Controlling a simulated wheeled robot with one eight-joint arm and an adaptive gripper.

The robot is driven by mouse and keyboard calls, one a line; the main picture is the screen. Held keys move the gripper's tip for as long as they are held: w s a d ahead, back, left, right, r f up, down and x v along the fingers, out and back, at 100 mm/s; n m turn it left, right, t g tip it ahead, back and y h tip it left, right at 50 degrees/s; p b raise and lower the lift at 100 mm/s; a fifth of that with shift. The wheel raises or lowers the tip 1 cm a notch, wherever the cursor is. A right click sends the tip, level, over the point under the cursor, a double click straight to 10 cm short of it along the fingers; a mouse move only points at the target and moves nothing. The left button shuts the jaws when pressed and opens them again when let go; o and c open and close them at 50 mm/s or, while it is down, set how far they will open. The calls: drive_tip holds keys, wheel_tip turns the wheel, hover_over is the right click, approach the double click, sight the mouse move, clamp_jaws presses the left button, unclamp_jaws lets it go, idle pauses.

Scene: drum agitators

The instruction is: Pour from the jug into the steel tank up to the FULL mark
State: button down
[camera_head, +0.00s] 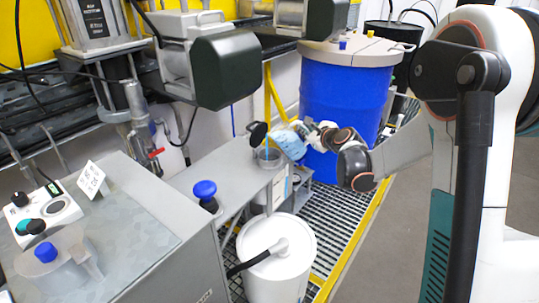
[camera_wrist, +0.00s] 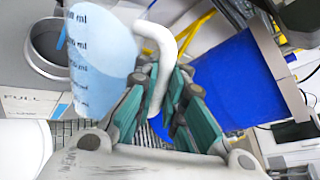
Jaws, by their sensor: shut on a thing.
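The jug (camera_wrist: 103,60) is translucent light blue with dark ml marks and a white looped handle (camera_wrist: 163,48). My gripper (camera_wrist: 166,88) is shut on this handle, its teal fingers around it. In the head view the jug (camera_head: 289,143) looks tilted, held by my gripper (camera_head: 315,137) just right of the steel tank (camera_head: 269,158). The tank is a small open cylinder at the bench's far end. In the wrist view the tank's round mouth (camera_wrist: 55,45) lies left of the jug, partly hidden by it. A FULL label (camera_wrist: 38,102) shows below. I see no clear stream; the liquid level is unclear.
A black round lid (camera_head: 258,133) stands beside the tank. A large blue drum (camera_head: 345,100) stands behind my gripper. A white lidded bucket (camera_head: 277,260) is on the grating below. A grey cabinet with a blue knob (camera_head: 204,190) and a dark motor box (camera_head: 226,68) are nearer left.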

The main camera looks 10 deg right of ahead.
drive_tip(key=shift+w+a+r+n+g+h+p, duration=0.1)
drive_tip(key=shift+a+r+n+g+h+p, duration=0.25)
drive_tip(key=shift+p, duration=0.35)
drive_tip(key=shift+w+a+r+n+g+h+p, duration=0.15)
drive_tip(key=shift+a+n+h+p, duration=0.2)
drive_tip(key=shift+n+h+p, duration=0.25)
idle(6.7)
